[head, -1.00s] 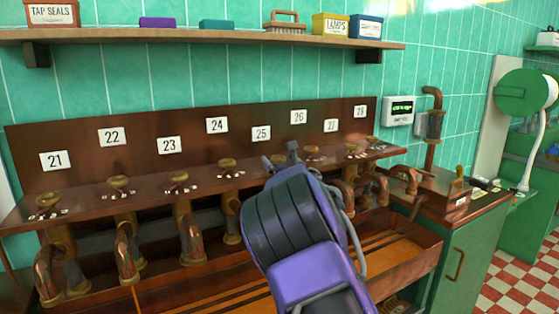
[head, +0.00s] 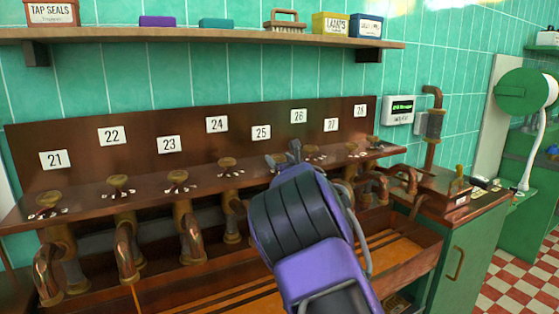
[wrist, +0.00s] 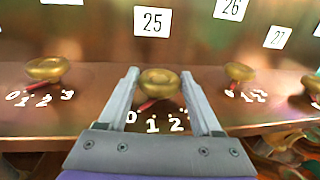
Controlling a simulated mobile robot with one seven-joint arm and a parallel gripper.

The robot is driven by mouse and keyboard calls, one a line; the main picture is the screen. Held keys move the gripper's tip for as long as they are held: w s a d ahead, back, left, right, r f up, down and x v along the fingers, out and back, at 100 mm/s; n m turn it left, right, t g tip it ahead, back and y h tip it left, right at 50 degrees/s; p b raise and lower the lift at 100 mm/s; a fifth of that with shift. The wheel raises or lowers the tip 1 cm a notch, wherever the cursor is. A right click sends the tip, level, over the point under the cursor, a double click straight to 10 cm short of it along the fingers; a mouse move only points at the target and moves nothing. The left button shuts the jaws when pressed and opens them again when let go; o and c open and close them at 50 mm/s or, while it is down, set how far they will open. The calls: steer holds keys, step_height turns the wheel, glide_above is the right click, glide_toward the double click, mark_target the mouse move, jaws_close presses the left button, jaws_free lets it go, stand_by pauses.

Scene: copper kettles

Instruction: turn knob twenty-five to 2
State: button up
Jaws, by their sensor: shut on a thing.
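Knob twenty-five (wrist: 160,82) is a round brass knob on the copper ledge, below the white label 25 (wrist: 153,21). My gripper (wrist: 159,80) has one finger on each side of it and is shut on it. The knob's red pointer (wrist: 147,103) points down and to the left, about between the painted 0 and 1. The mark 2 (wrist: 176,124) lies to the right of 1; any mark beyond it is hidden by the right finger. In the head view my gripper (head: 284,158) is at the ledge under label 25 (head: 261,132) and covers the knob.
Similar brass knobs stand on both sides, under label 24 (head: 217,125) and label 26 (head: 298,116). Curved copper pipes (head: 127,250) hang below the ledge. A shelf (head: 200,36) with boxes runs above. A small display box (head: 398,109) is on the wall at right.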

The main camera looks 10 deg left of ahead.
steer(key=n+g+y, duration=0.1)
steer(key=y, duration=0.1)
steer(key=n+g+y, duration=0.3)
steer(key=shift+w+d+f+n+y+b, duration=0.1)
steer(key=shift+w+d+n+y+b, duration=0.2)
steer(key=shift+d+y+b, duration=0.1)
steer(key=n+g+y+p, duration=0.1)
steer(key=g, duration=0.1)
steer(key=shift+n+g+y, duration=0.3)
steer(key=shift+n, duration=0.1)
steer(key=shift+n+g+y+p, duration=0.5)
steer(key=shift+n+g+p, duration=0.1)
steer(key=shift+g, duration=0.2)
steer(key=shift+n+g+y+p, duration=0.3)
steer(key=shift+n+g+p, duration=0.25)
steer(key=shift+g, duration=0.15)
steer(key=o, duration=1.4)
steer(key=shift+a, duration=0.1)
steer(key=shift+c, duration=0.2)
steer(key=b+v, duration=0.2)
steer(key=v, duration=1.5)
steer(key=shift+d, duration=0.25)
